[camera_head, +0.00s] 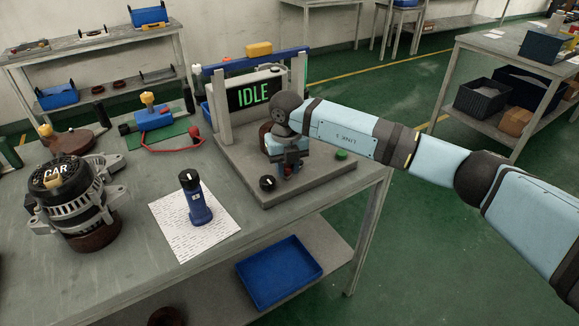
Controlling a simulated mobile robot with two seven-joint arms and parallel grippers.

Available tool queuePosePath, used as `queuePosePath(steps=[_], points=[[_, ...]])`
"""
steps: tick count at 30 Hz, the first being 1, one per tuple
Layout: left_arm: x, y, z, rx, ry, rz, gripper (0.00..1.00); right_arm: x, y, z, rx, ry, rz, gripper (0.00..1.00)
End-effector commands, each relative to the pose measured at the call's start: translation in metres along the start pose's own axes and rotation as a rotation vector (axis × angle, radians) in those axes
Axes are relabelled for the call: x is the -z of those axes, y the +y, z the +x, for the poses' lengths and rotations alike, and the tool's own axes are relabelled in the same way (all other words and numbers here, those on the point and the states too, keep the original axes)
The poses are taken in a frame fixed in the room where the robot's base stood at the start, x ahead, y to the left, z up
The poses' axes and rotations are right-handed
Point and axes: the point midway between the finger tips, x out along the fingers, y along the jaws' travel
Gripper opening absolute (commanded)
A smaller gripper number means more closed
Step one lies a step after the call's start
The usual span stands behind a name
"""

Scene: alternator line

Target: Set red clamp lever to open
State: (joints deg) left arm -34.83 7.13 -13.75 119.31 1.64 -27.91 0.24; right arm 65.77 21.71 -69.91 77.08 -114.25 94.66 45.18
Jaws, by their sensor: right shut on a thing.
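My right arm reaches in from the right to the test stand (225,160) on the workbench. My right gripper (288,168) points down over the stand's base plate, in front of the display, and is shut. A small bit of red, the red clamp lever (287,171), shows between its fingers. The gripper and wrist hide most of the lever, so its exact position cannot be told. My left gripper is not in view.
On the stand's base are a black knob (267,183) and a green button (341,155). An alternator (75,205) stands at the left. A blue handheld tool (198,203) stands on a printed sheet (168,222). A blue tray (279,272) lies on the lower shelf.

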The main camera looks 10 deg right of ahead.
Motion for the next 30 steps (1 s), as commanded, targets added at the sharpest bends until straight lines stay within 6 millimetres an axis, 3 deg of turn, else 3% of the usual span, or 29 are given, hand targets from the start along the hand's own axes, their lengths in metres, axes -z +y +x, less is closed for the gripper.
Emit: queuePosePath(steps=[17, 18, 21, 30], points=[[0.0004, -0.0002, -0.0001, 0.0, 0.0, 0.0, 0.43, -0.0023, 0.0012, -0.0011, -0.001, -0.002, 0.038, 0.05], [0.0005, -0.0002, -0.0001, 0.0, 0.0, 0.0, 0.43, -0.0023, 0.0012, -0.0012, -0.001, -0.002, 0.038, 0.3], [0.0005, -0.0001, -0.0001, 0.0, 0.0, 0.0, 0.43, -0.0023, 0.0012, -0.001, -0.001, -0.002, 0.037, 0.53], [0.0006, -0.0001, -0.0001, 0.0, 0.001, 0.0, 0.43, -0.002, 0.0012, -0.0015, 0.0, -0.001, 0.037, 0.54]])
